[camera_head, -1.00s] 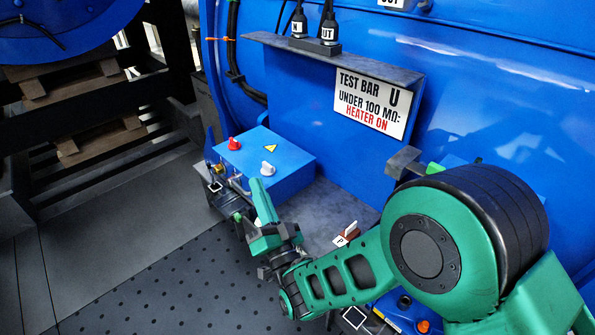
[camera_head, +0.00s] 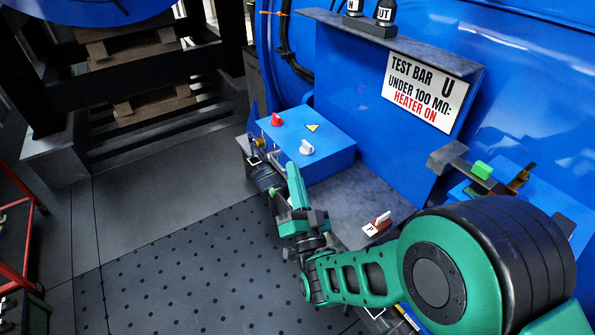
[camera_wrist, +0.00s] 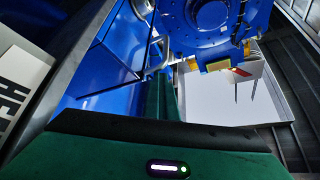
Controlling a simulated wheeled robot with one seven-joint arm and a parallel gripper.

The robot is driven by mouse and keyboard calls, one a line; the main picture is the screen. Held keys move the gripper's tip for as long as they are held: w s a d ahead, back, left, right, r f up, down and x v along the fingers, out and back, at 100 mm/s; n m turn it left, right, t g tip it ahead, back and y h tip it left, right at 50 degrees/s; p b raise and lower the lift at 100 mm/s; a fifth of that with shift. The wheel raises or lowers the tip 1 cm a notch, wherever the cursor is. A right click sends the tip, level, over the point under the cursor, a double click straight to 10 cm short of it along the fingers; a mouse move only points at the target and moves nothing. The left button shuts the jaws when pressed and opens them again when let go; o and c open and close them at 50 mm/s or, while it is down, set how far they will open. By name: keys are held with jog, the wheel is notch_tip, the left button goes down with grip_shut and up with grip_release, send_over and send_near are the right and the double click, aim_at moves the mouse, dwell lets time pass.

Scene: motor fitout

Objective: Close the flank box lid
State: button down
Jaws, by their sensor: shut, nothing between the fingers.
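I cannot tell for sure which thing is the flank box lid. A blue box (camera_head: 325,158) with a red knob, a white knob and a yellow triangle stands on the grey bench, its top flat. Another blue box-like part (camera_head: 545,205), partly hidden by my arm, is at the right, near a green block (camera_head: 482,170). My gripper (camera_head: 293,170) is shut and empty, in front of the knobbed box; I cannot tell if they touch. In the wrist view, its green finger (camera_wrist: 160,98) points toward blue machinery. A pale box or panel (camera_wrist: 210,100) lies right of it.
A grey shelf (camera_head: 400,40) with black plugs runs above the blue back panel and its test-bar sign (camera_head: 427,92). A red-and-white switch (camera_head: 377,224) sits on the bench (camera_head: 362,195). Wooden pallets (camera_head: 155,104) are at the back left. The dotted floor mat (camera_head: 190,265) is clear.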

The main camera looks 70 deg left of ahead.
jog(key=v, duration=1)
jog(key=shift+d+f, duration=0.25)
jog(key=shift+d, duration=0.1)
